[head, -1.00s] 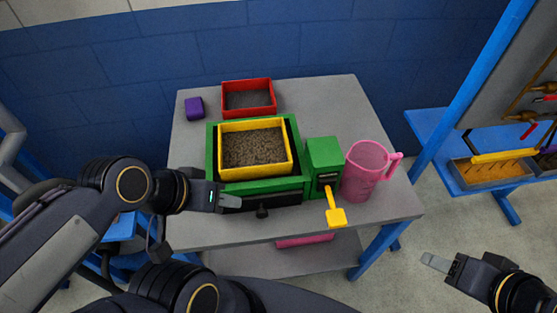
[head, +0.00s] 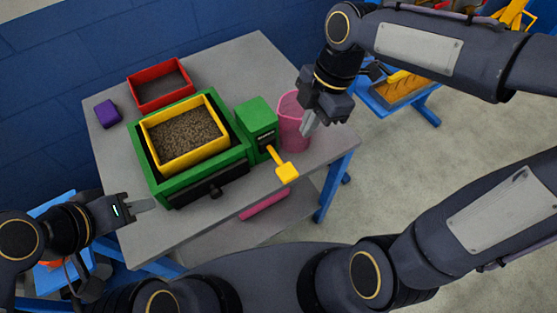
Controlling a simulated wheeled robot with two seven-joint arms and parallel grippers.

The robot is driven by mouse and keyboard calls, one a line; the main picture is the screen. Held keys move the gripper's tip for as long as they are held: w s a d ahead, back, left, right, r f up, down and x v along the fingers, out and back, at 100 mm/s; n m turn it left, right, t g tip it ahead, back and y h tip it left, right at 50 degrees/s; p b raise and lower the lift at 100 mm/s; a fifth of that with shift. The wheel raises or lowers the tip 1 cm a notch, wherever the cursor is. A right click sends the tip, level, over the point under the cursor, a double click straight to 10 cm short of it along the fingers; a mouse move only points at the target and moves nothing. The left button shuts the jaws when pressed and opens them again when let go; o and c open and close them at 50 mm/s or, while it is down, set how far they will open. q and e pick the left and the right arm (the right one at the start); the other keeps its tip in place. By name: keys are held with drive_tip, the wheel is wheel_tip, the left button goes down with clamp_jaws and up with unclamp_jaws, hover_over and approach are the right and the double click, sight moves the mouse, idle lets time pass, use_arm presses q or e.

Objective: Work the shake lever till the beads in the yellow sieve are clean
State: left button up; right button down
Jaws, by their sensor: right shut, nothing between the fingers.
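The yellow sieve (head: 213,154) sits inside the green frame (head: 176,191) on the grey table. It is full of brown, gritty-looking material; single beads cannot be made out. The shake lever (head: 286,171) is yellow with a square paddle end and sticks out forward and down from the green box (head: 256,116) at the frame's right. My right gripper (head: 307,128) is shut and empty, above and right of the lever and in front of the pink jug, apart from the lever. My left gripper (head: 143,205) is off the frame's front left corner; its finger gap is not clear.
A pink jug (head: 293,110) stands right of the green box, partly hidden by my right gripper. A red tray (head: 160,96) and a purple block (head: 108,111) are at the back left. The table's front strip is bare.

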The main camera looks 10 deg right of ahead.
drive_tip(key=shift+w+a+n, duration=0.25)
drive_tip(key=shift+a+n, duration=0.2)
drive_tip(key=shift+n, duration=0.15)
drive_tip(key=shift+f, duration=0.15)
approach(286, 172)
drive_tip(key=x, duration=0.5)
drive_tip(key=shift+a+f, duration=0.1)
drive_tip(key=shift+a, duration=0.15)
drive_tip(key=shift+f, duration=0.6)
